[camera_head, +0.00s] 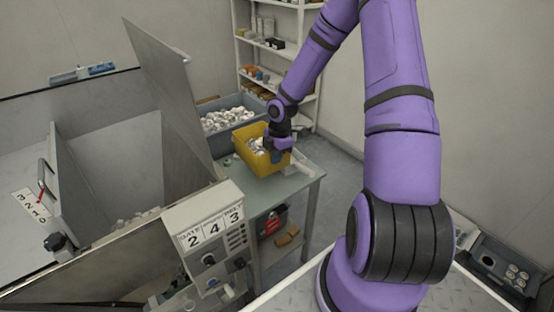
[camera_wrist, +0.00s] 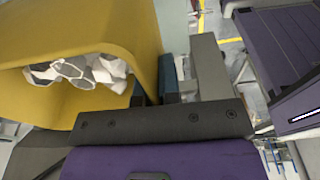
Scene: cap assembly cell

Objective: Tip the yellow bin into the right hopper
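The yellow bin (camera_head: 259,165) holds white parts (camera_head: 257,146) and is at the far end of the green-grey table. I cannot tell whether its base touches the table. My gripper (camera_head: 277,148) is at the bin's right rim. In the wrist view the yellow bin (camera_wrist: 105,25) fills the upper left, with white parts inside. The fingers of my gripper (camera_wrist: 181,85) are close together at its wall; part of one finger is hidden by the bin. The right hopper (camera_head: 115,160) is the open bay at left, with a few pale parts low inside.
A tall grey panel (camera_head: 172,85) stands between the hopper and the bin. A control box (camera_head: 209,240) with number cards is at the hopper's front right. A grey crate (camera_head: 216,103) of white parts stands behind the bin. Shelves (camera_head: 280,50) line the back wall.

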